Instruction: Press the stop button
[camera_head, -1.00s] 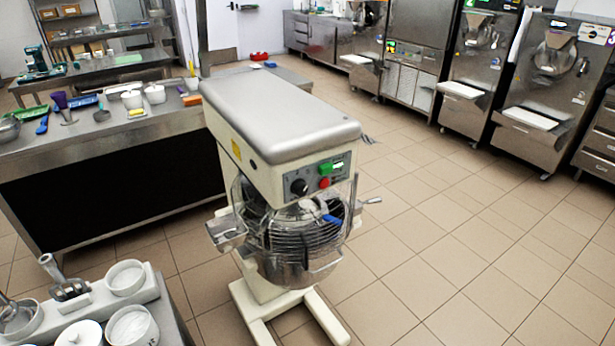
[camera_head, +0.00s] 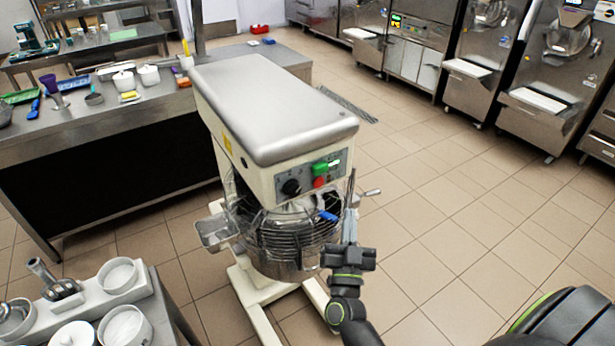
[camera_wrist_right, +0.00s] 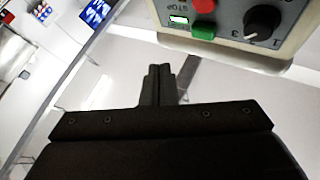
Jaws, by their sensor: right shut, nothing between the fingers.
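A large planetary mixer (camera_head: 270,110) stands in the middle of the head view. Its front panel (camera_head: 300,184) carries a red stop button (camera_head: 319,182), a green button (camera_head: 320,168) and a black knob (camera_head: 291,187). In the right wrist view the red stop button (camera_wrist_right: 204,5) is at the top edge, partly cut off, beside the green button (camera_wrist_right: 203,30). My right gripper (camera_head: 351,188) is shut and empty, pointing upward just right of the panel. In the wrist view its closed fingers (camera_wrist_right: 159,75) are below and left of the buttons, apart from them. My left gripper is out of view.
A wire guard (camera_head: 285,230) and bowl sit under the panel, with a lever (camera_head: 370,192) at right. A steel table (camera_head: 110,120) stands behind left, and a small table with white tubs (camera_head: 125,325) at front left. Open tiled floor (camera_head: 450,240) lies to the right.

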